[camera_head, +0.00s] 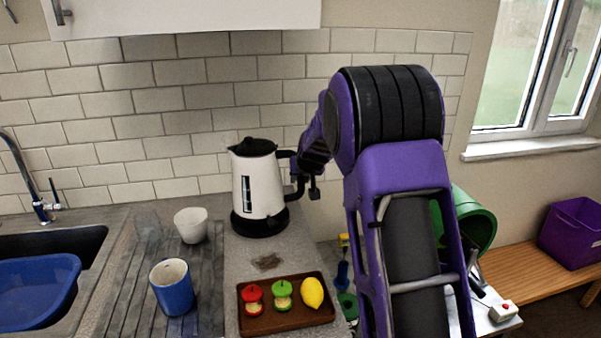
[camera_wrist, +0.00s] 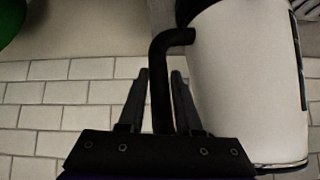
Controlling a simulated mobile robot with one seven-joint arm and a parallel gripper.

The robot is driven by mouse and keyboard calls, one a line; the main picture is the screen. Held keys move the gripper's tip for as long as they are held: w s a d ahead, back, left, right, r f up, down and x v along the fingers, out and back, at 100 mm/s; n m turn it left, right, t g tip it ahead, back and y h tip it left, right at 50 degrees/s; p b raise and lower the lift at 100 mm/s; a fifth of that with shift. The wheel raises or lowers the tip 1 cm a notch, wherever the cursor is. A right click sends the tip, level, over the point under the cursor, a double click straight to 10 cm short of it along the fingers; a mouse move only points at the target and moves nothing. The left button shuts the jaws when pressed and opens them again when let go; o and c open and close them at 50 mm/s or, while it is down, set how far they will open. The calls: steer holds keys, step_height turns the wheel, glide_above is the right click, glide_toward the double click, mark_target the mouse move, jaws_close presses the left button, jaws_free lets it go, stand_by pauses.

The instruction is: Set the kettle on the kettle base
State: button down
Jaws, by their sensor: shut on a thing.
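The white kettle (camera_head: 265,182) with a black lid and black handle is upright at the back of the counter, left of my arm. The round black kettle base (camera_head: 260,226) is directly under it. No clear gap shows between them, but I cannot tell whether the kettle is fully seated. My gripper (camera_head: 299,177) is at the handle on the kettle's right side. In the wrist view, my gripper (camera_wrist: 159,80) has its two fingers around the black handle (camera_wrist: 161,95), shut on it, beside the white kettle body (camera_wrist: 240,85).
A brown tray (camera_head: 285,322) with toy fruit lies in front of the kettle. A white cup (camera_head: 191,225) and a blue mug (camera_head: 172,288) stand on the drainer at left, beside the sink with a blue basin (camera_head: 35,292). The tiled wall (camera_head: 170,125) is close behind.

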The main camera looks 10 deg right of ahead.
mark_target(300, 188)
steer(key=shift+w+f+b, duration=0.1)
steer(key=shift+f+b, duration=0.2)
steer(key=shift+f, duration=0.4)
steer(key=shift+a, duration=0.1)
stand_by(1.3)
steer(key=shift+f+b, duration=0.6)
steer(key=shift+b, duration=0.15)
steer(key=c, duration=0.9)
jaws_free()
steer(key=shift+f, duration=0.4)
steer(key=shift+p+v, duration=0.35)
steer(key=shift+v, duration=3.15)
steer(key=shift+p+v, duration=0.35)
steer(key=shift+v, duration=1.85)
steer(key=shift+w, duration=0.1)
